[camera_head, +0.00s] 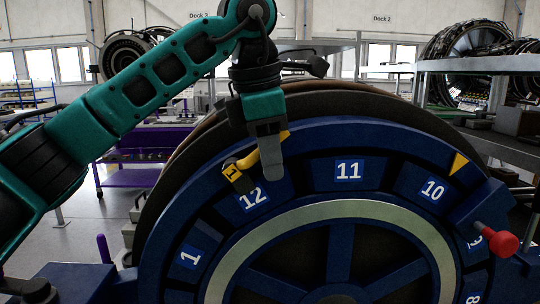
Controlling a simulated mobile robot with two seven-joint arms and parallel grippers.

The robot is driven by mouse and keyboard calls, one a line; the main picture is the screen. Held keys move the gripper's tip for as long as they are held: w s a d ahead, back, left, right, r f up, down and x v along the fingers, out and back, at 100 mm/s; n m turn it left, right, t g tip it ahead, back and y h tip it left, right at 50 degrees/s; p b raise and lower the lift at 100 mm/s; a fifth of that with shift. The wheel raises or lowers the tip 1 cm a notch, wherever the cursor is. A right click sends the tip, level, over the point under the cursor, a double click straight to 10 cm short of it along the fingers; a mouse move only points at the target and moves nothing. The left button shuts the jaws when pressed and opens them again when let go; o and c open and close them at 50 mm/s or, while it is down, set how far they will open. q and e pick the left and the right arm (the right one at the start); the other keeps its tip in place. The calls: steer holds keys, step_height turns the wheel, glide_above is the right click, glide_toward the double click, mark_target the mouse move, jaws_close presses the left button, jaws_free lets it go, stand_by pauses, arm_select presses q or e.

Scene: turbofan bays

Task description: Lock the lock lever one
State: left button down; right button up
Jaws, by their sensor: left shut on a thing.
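The lock lever one is a yellow bent lever (248,160) with a dark tip marked "1". It sits at the upper left rim of a large blue numbered wheel (310,172), beside the "12" label. My left gripper (268,158) comes down from above and is shut on the yellow lever. Its fingers hide part of the lever, whose upper end shows to the right of them. My right gripper is not in view.
A red knob (503,243) sticks out at the wheel's right side. A yellow triangle marker (459,163) is on the rim near "10". A purple cart (130,177) stands behind on the left. Engines stand on racks in the background.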

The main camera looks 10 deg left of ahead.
arm_select(q)
steer(key=c, duration=1.1)
jaws_free()
steer(key=p+v, duration=0.1)
steer(key=v, duration=1.1)
steer(key=shift+r, duration=0.4)
steer(key=shift+s, duration=0.1)
